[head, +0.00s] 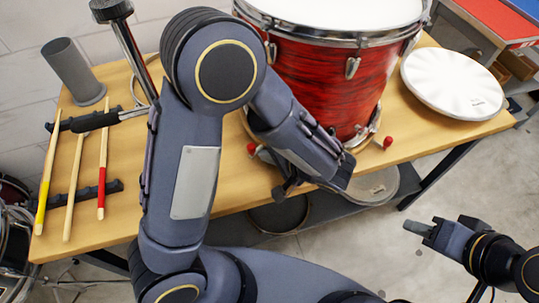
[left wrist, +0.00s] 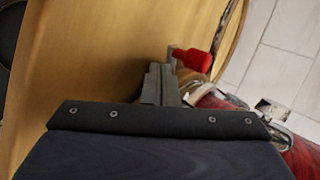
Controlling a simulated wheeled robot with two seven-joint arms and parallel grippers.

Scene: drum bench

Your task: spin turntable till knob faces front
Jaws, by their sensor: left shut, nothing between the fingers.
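The red drum (head: 325,75) stands upright on the table, apparently on the turntable, whose edge is mostly hidden under it. One red knob (head: 388,142) sticks out at the drum's lower right front. Another red knob (head: 252,149) shows at its lower left, beside my left arm. My left gripper (left wrist: 165,85) is shut and empty, with a red knob (left wrist: 192,58) just beyond its fingertips; I cannot tell which knob this is or whether they touch. In the head view my left forearm hides the drum's lower front. My right gripper (head: 420,228) hangs off the table's front right; its finger gap is unclear.
A white round pad (head: 453,83) lies at the table's right. Several drumsticks (head: 76,170) lie on a rack at the left, near a grey cylinder (head: 75,70) and an upright metal stand (head: 130,45). The wooden table (head: 225,200) has a narrow clear strip along its front.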

